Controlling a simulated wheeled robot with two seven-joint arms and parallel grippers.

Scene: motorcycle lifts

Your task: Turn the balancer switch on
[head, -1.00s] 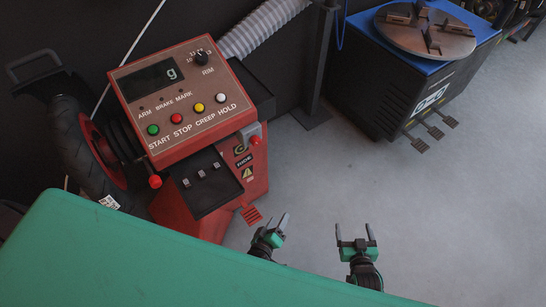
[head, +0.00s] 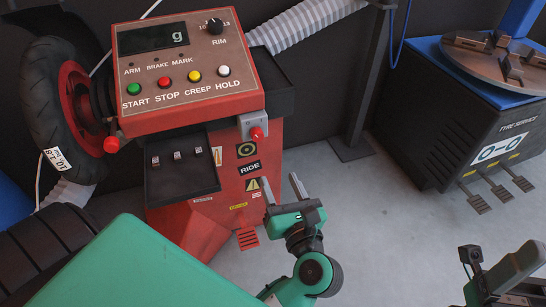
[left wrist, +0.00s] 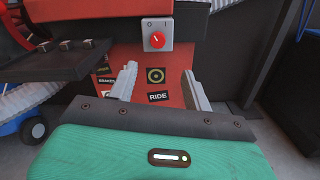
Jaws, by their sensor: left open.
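The red wheel balancer (head: 190,80) stands at the left in the head view. Its switch is a small grey box with a red knob (head: 257,133) on the machine's right front. In the left wrist view the switch (left wrist: 157,38) shows the marks 0 and I, and the knob's pale pointer seems tilted towards 0. My left gripper (head: 282,186) is open and empty, below and slightly right of the switch, apart from it. In the wrist view its fingers (left wrist: 160,72) point towards the machine's front, below the switch. Part of my right gripper (head: 505,275) shows at lower right; its fingers are unclear.
A tyre on a red rim (head: 65,105) is at the balancer's left. A tool tray (head: 180,165) juts out left of the switch. A dark post (head: 372,80) and a tyre changer (head: 470,120) stand at the right. The floor between is clear.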

